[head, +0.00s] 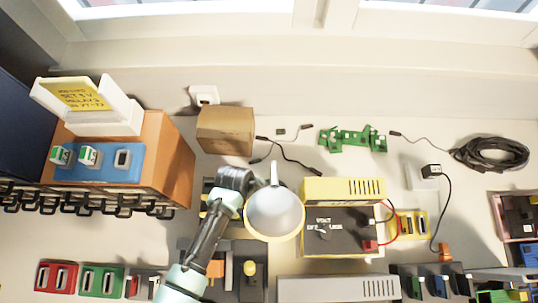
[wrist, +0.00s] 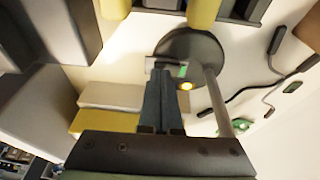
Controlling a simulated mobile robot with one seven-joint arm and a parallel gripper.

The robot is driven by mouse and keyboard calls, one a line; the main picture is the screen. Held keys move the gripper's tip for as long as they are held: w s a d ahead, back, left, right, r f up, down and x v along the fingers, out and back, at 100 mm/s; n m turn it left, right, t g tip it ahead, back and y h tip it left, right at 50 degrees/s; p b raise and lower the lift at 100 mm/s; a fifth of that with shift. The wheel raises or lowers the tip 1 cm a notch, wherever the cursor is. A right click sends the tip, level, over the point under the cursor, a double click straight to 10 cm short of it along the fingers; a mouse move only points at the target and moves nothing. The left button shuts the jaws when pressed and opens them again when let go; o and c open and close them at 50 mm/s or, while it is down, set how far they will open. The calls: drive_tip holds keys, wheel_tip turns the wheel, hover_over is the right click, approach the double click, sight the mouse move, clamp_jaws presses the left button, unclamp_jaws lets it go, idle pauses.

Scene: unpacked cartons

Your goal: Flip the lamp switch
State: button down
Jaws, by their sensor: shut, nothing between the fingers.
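The lamp shows in the head view as a round pale shade (head: 275,213) on the bench, seen from above. The shade hides its base there. In the wrist view the lamp has a dark round base (wrist: 203,46) and a pale upright post (wrist: 216,103). A small switch (wrist: 181,71) with a green part sits on the base, with a glowing yellow spot (wrist: 186,86) close by. My gripper (wrist: 165,72) is shut and empty, its fingertips at the switch and partly covering it. I cannot tell whether they touch it. In the head view its fingers are hidden.
A black and yellow meter box (head: 340,238) stands right of the shade. A brown carton (head: 226,130) and a green circuit board (head: 352,139) lie behind. An orange rack (head: 172,165) stands at left. Coloured modules crowd the front. Loose cables lie on the bench.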

idle(0.3)
drive_tip(key=shift+s+a+f+t, duration=0.1)
drive_tip(key=shift+f+t, duration=0.15)
drive_tip(key=shift+t, duration=0.05)
drive_tip(key=shift+w+r+b, duration=0.15)
drive_tip(key=shift+w+b, duration=0.4)
drive_tip(key=shift+w, duration=0.3)
drive_tip(key=v, duration=1.3)
